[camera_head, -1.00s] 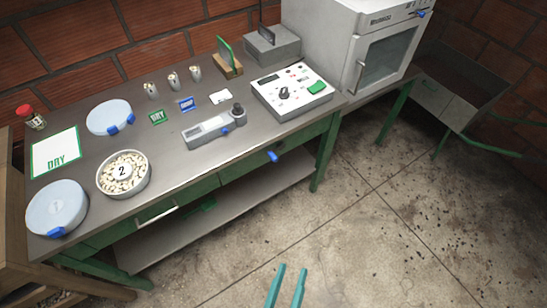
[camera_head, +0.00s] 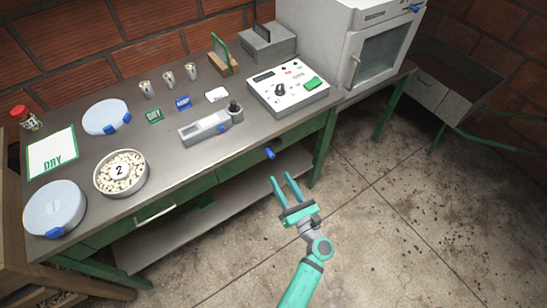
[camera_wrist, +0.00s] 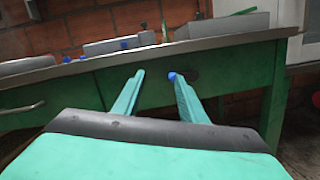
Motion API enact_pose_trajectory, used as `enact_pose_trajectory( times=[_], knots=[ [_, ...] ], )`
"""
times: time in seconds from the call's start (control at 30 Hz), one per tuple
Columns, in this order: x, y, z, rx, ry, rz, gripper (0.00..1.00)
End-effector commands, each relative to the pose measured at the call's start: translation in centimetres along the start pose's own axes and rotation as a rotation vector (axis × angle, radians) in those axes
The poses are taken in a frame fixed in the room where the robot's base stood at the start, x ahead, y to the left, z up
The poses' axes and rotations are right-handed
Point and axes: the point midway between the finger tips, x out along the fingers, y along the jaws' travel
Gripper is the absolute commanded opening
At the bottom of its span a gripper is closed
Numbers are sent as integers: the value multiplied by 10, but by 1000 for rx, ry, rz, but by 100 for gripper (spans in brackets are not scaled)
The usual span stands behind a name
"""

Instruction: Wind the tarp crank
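I cannot make out any tarp crank in these views. My gripper (camera_head: 282,178) is open and empty, its two teal fingers apart, in front of the green bench and above the floor. A small blue knob (camera_head: 270,153) sticks out from the bench's green front, just beyond the fingertips in the head view. In the wrist view the fingers (camera_wrist: 156,76) point at the green bench front, and the blue knob shows at the right fingertip. I cannot tell whether they touch.
The bench (camera_head: 160,155) holds lidded bowls, a bowl of beans (camera_head: 120,173), a handheld meter (camera_head: 205,126) and a control box (camera_head: 288,92). A white oven (camera_head: 375,55) stands at the back right.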

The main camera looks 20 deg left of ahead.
Motion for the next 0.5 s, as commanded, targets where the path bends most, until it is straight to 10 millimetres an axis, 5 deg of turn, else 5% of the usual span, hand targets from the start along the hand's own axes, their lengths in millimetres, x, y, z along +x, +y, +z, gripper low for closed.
enact_pose_trajectory(
  times=[0.2,0.5],
  knots=[
    [10,-40,-10,-251,135,63,38],
    [26,-47,-16,-310,171,84,38]
  ],
)
